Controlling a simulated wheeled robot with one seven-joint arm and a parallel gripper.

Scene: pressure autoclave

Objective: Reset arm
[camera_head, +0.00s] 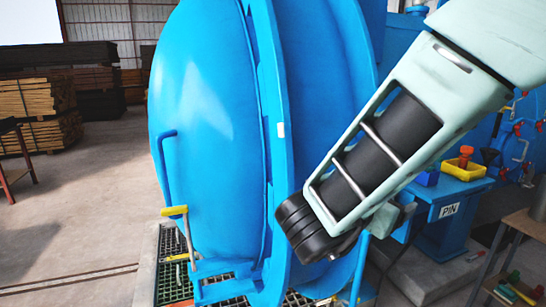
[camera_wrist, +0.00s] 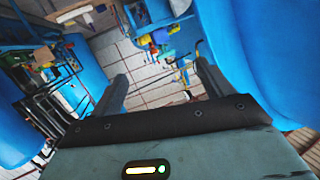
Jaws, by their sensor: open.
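My gripper (camera_wrist: 160,82) shows in the wrist view with its two grey fingers spread apart and nothing visible between them. In the head view my pale green arm reaches down from the upper right, in front of the large blue autoclave (camera_head: 205,130).
A blue stand marked PIN (camera_head: 449,210) is right of my arm, with a yellow tray (camera_head: 464,168) above it. A table (camera_head: 525,235) stands at the right edge. Stacked timber (camera_head: 40,100) is at the far left. The left floor (camera_head: 80,220) is mostly clear.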

